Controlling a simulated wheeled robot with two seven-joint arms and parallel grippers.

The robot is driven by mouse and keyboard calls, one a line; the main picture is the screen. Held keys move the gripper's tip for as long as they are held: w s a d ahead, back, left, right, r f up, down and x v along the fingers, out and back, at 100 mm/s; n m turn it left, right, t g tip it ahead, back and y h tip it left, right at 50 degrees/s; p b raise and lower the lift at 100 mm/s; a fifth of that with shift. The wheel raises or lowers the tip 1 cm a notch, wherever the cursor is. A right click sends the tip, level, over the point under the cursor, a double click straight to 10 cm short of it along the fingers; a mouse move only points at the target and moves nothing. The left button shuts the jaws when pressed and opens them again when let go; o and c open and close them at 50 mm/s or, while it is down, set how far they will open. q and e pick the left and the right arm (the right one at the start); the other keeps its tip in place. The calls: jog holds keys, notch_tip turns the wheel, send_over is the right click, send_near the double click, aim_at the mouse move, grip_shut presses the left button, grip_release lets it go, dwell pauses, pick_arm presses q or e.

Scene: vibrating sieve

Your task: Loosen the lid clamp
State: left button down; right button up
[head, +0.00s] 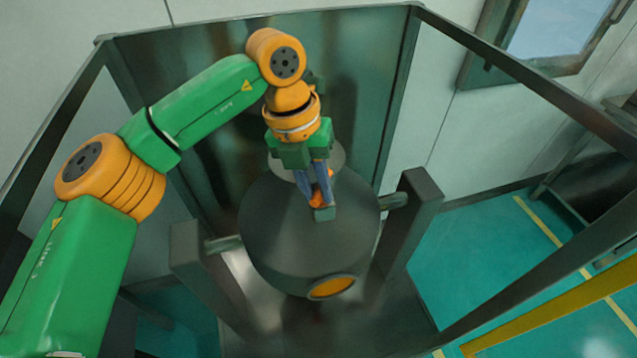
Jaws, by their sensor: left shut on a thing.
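The sieve drum (290,235) is a dark grey round body seen from above, held between two grey side posts. A paler round part (345,157) shows at its far side, partly covered by my gripper. My left arm comes in from the left, and my left gripper (320,195) points down over the top of the drum. Its blue fingers are shut on a small orange part (319,198), seemingly the lid clamp, beside a small green-grey block (324,214). The fingers hide much of the clamp. My right gripper is not in view.
A round orange-faced port (331,287) is on the drum's near side. Grey posts stand left (190,262) and right (412,215). A dark frame with rails (520,75) surrounds the machine. Open teal floor (490,270) lies to the right.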

pick_arm(q)
jog(key=m, duration=0.1)
jog(key=m+p, duration=0.1)
jog(key=shift+w+a+r+m+g, duration=0.2)
jog(key=shift+m+g, duration=0.1)
jog(key=shift+m, duration=0.1)
jog(key=m+p, duration=0.1)
jog(key=m, duration=0.1)
jog(key=shift+w+f+m, duration=0.1)
jog(key=shift+w+m, duration=0.05)
jog(key=shift+m, duration=0.15)
jog(key=m, duration=0.2)
jog(key=m+g+y, duration=0.1)
jog(key=m, duration=0.1)
jog(key=shift+w+a+f, duration=0.1)
jog(key=shift+w+a, duration=0.1)
jog(key=shift+w, duration=0.05)
jog(key=shift+w+m, duration=0.1)
jog(key=shift+m, duration=1.1)
jog(key=c, duration=0.7)
grip_release()
